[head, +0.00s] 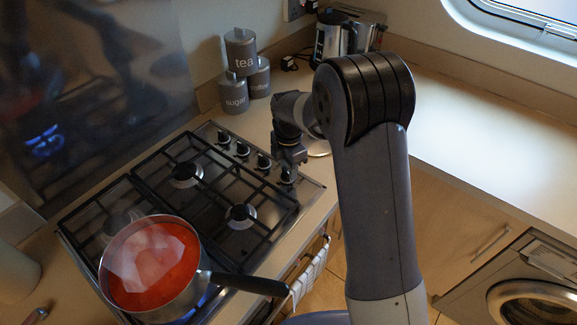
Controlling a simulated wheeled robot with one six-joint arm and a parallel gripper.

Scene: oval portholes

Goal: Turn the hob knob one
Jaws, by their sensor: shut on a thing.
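The black gas hob (215,195) has a row of dark control knobs along its right side. Three knobs show clear of my arm: the far knob (223,138), the second knob (243,149) and the third knob (264,162). My gripper (289,163) points down over the knob at the near right end of the row (287,175). It is shut on that knob. The fingers are small and dark here, and they hide much of the knob's top.
A pan of red sauce (150,265) stands on the front left burner, with blue flame beneath; its black handle (250,284) points right. Grey canisters (240,50) and a kettle (333,40) stand behind. A striped towel (310,275) hangs in front. The right worktop (480,130) is clear.

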